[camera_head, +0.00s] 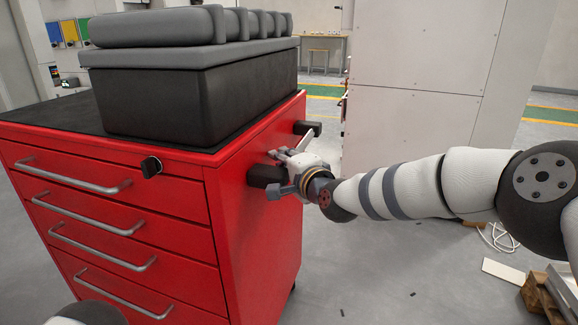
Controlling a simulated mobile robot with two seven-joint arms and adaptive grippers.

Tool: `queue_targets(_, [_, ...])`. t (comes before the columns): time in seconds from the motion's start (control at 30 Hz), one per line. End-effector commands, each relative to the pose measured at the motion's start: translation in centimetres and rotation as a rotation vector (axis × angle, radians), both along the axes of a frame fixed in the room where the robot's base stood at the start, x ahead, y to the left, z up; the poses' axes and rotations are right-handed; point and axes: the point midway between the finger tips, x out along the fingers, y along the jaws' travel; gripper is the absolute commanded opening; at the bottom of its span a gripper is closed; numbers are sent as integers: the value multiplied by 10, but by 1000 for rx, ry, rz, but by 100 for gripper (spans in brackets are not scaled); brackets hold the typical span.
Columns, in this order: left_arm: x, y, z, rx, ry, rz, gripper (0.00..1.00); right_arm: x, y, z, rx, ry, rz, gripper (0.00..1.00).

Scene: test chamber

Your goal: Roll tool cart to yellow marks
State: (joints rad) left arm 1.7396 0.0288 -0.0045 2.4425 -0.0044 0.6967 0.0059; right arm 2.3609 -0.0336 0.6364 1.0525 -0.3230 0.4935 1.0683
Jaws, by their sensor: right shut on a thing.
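The red tool cart (235,225) stands close in front of me on the left, with several drawers with silver handles and a black top. A bar handle with black end mounts (265,176) sits on its right side. My right gripper (278,172) is at that handle and shut on it; the fingers partly hide the bar. My left gripper is not in view; only a piece of my left arm shows at the bottom left edge. No yellow floor marks can be made out nearby.
A large dark grey case (190,95) lies on the cart top. A white cabinet wall (420,90) stands behind to the right. Wooden blocks (545,296), a white flat piece (503,271) and a white cable (498,238) lie at the lower right. Grey floor between is mostly clear.

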Motion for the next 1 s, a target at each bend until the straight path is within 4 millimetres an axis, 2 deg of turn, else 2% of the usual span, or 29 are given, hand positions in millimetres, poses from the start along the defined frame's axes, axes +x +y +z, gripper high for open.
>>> queue_targets(0.03, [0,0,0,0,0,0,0,3,1,9,8,-17,-4,0])
queue_targets(0.4, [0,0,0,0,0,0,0,3,3,12,9,-22,-2,0])
queue_targets(0.43, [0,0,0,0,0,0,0,3,3,12,9,-22,-2,21])
queue_targets(0.5, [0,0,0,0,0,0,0,3,3,12,8,-22,-2,37])
queue_targets(0.53, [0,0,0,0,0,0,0,3,3,12,8,-22,-2,40])
queue_targets(1.0, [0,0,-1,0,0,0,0,-1,3,3,1,-6,3,40])
